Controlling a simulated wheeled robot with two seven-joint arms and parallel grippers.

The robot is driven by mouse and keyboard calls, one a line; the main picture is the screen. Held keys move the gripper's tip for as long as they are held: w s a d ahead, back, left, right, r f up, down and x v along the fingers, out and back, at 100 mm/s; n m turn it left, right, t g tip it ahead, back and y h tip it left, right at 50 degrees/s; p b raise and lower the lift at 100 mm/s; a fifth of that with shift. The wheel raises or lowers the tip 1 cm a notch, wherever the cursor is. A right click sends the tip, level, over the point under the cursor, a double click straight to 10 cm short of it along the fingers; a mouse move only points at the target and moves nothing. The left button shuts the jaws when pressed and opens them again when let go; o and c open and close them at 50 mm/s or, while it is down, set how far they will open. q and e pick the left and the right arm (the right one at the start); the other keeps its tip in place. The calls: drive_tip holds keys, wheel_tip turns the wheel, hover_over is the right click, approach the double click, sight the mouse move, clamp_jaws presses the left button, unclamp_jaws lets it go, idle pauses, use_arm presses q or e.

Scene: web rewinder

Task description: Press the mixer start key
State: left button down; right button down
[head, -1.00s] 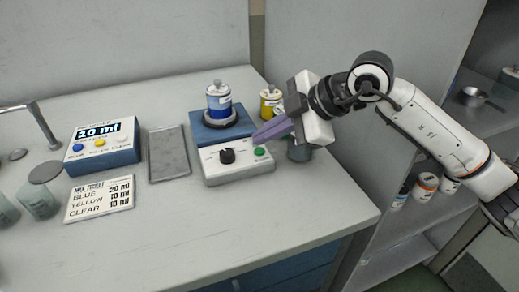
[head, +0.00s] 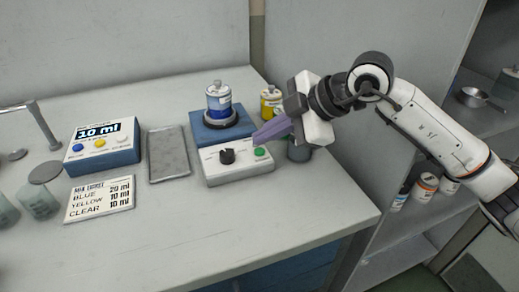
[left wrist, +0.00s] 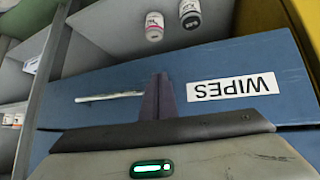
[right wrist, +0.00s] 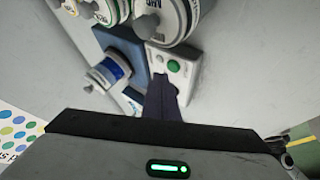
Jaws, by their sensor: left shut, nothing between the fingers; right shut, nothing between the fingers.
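The mixer (head: 239,175) has a white control box in front and a blue base behind it. A black knob (head: 227,156) and a round green start key (head: 260,152) sit on the box. The key also shows in the right wrist view (right wrist: 174,66). My right gripper (head: 257,139) is shut and empty, its purple fingertips just above and behind the green key; I cannot see contact. In the right wrist view the fingertips (right wrist: 159,78) end just short of the key. My left gripper (left wrist: 158,78) is shut and empty, before a blue panel marked WIPES (left wrist: 232,87).
A blue-labelled jar (head: 219,99) stands on the mixer. A yellow can (head: 270,102) and a grey cup (head: 299,150) are near my right gripper. A dispenser box (head: 102,148), grey tray (head: 169,154) and recipe card (head: 100,199) lie left. The bench front is clear.

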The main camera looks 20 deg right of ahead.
drive_tip(key=shift+f, duration=0.1)
idle(0.3)
drive_tip(key=shift+f, duration=0.3)
